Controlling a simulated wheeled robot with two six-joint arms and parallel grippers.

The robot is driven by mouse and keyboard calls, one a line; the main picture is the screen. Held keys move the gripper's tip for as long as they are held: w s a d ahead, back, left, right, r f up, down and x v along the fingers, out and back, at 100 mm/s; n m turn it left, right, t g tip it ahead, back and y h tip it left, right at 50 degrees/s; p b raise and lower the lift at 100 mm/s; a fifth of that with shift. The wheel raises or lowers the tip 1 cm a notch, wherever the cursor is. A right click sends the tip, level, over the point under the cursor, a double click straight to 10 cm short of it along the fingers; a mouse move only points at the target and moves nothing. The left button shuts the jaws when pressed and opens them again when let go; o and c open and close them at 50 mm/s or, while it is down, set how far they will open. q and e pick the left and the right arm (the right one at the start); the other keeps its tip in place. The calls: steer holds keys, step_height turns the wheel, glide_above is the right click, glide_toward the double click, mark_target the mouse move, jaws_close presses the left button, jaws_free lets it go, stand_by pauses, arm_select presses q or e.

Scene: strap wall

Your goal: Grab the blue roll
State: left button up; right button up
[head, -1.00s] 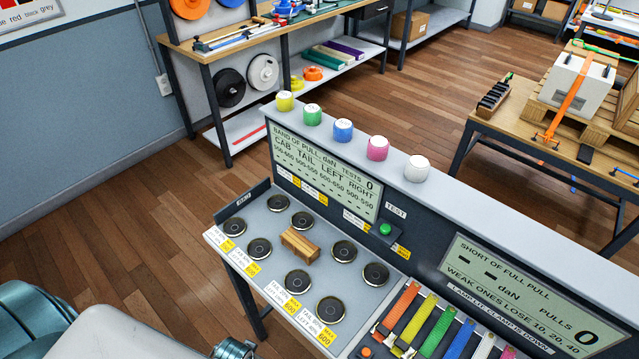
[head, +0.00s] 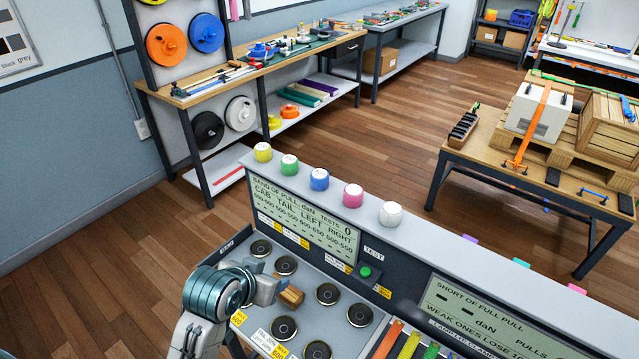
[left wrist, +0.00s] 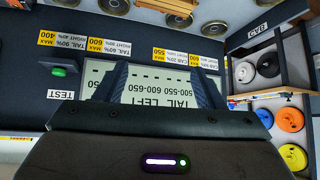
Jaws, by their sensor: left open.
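The blue roll (head: 319,180) is a small upright cylinder with a white top. It stands on the top ledge of the grey console, between a green roll (head: 289,164) and a pink roll (head: 353,195). My left gripper (left wrist: 158,70) is open in the left wrist view, with nothing between its fingers and the console's display behind them. In the head view my left arm is over the lower panel, below and to the left of the blue roll and apart from it. The small blue roll cannot be made out in the left wrist view. My right gripper is not in view.
Yellow (head: 263,152) and white (head: 392,214) rolls share the ledge. A wooden block (head: 290,297) and round black pads lie on the lower panel (head: 238,250). A larger blue spool (head: 206,32) hangs on the back rack. The ledge right of the white roll is clear.

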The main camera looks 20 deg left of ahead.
mark_target(318, 175)
arm_select(q)
steer(key=w+d+r+t+h, duration=0.25)
steer(key=w+r+t, duration=0.25)
steer(key=w+r, duration=0.95)
steer(key=w+p, duration=0.1)
steer(key=w+d, duration=0.1)
steer(key=w, duration=0.1)
steer(key=shift+d+f+m+y+p, duration=0.15)
steer(key=shift+m+y+p, duration=0.2)
steer(key=shift+m+p, duration=0.05)
steer(key=p+x, duration=0.1)
steer(key=x, duration=0.1)
steer(key=p+x, duration=0.2)
steer(key=shift+d+f, duration=0.2)
steer(key=shift+f, duration=0.15)
steer(key=shift+w+f, duration=0.35)
steer(key=shift+w, duration=0.15)
steer(key=c, duration=1.1)
